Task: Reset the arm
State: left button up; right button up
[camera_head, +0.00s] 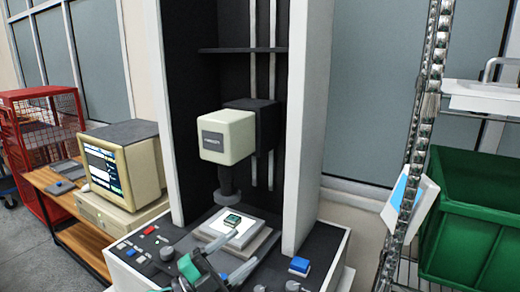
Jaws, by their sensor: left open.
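My left gripper (238,252) comes in from the bottom of the head view, grey with green parts. It is open, with nothing seen between its fingers. It is in front of the machine's stage (258,238), over the front of the dark base. A small dark green part (232,220) lies on the light plate on that stage, beyond the fingertips. The machine's cream measuring head (228,137) hangs above it, with a dark probe (228,182) pointing down. I cannot tell whether the fingers touch the machine. My right gripper is out of view.
The machine's white column (308,130) rises right of the stage. Its control panel has red buttons (148,230) at left and a blue button (299,264) at right. A computer (125,165) stands on a wooden bench at left. A wire rack with a green bin (475,215) stands at right.

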pick_arm(q)
jog(key=a+f+n+t+y, duration=0.7)
jog(key=a+n+t+y, duration=0.25)
jog(key=n+y, duration=0.55)
jog(key=s+a+f+n+g+y, duration=0.3)
jog(key=s+a+f+n+g, duration=0.1)
jog(key=f, duration=0.3)
jog(key=s+a+f+n+g+y, duration=0.3)
jog(key=s+a+f+n+g, duration=0.1)
jog(key=f, duration=0.3)
jog(key=s+f+g+h, duration=0.1)
jog(key=s+f+g, duration=0.45)
jog(key=s, duration=0.45)
jog(key=s+f+g, duration=0.4)
jog(key=s+f, duration=0.2)
jog(key=s, duration=0.4)
notch_tip(320, 180, down, 31)
jog(key=g, duration=0.1)
jog(key=s+a+f, duration=0.2)
jog(key=s+f, duration=0.7)
jog(key=s+a+f+g, duration=0.1)
jog(key=s+a+f, duration=0.1)
jog(key=s+f, duration=0.7)
jog(key=shift+s+f, duration=0.3)
jog(key=shift+s, duration=0.3)
